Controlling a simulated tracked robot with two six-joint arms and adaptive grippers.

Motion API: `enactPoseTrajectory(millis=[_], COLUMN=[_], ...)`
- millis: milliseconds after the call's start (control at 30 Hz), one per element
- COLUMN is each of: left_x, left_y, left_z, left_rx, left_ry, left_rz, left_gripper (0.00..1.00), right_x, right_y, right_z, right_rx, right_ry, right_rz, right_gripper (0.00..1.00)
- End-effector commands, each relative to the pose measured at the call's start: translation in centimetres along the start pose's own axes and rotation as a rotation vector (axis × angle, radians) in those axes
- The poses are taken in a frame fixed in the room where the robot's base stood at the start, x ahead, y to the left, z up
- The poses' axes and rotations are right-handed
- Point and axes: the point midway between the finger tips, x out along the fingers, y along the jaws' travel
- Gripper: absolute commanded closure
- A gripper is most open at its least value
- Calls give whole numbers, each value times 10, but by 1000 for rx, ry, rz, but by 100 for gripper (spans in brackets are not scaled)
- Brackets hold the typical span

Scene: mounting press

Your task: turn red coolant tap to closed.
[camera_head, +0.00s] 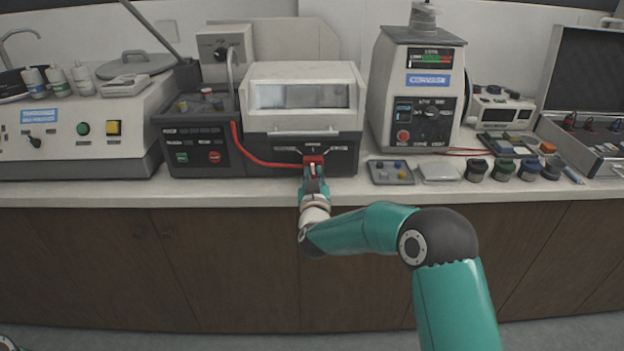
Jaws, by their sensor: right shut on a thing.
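The red coolant tap (313,160) sits at the lower front of the grey and white machine (303,125) with the windowed lid. A red hose (262,160) runs to it from the left. My right gripper (313,169) is at the tap from the front and is shut on it. The fingers cover part of the tap. A small dial marking (318,149) shows just above, too small to read, so I cannot tell the tap's exact position. Only a sliver of my left arm shows at the bottom left corner; its gripper is out of view.
The mounting press (415,90) stands to the right. A small tray (390,172), a pale block (438,171) and several dark jars (502,169) line the counter's front there. A polisher (85,125) stands at the left. The counter edge (230,190) left of my gripper is clear.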

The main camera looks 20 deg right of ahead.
Motion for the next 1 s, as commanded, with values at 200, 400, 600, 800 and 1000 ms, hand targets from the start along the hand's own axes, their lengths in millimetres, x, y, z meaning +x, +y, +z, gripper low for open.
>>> enactPoseTrajectory(millis=[200,400,600,800,1000], left_x=[1,0,-2,-3,-4], left_y=[0,0,1,1,1], left_z=[0,0,0,0,0], left_rx=[0,0,0,0,0], left_ry=[0,0,0,0,0], left_rz=[0,0,0,0,0], left_gripper=[100,100,100,100,100], right_x=[0,-1,-1,-1,-1], right_y=[-2,-3,-3,-4,-5], right_z=[2,1,2,2,2], right_rx=[-204,-385,-529,-622,-664], right_ry=[-4,-4,-3,-2,-1], right_rz=[-4,-5,-6,-7,-8], right_gripper=[100,100,100,100,100])
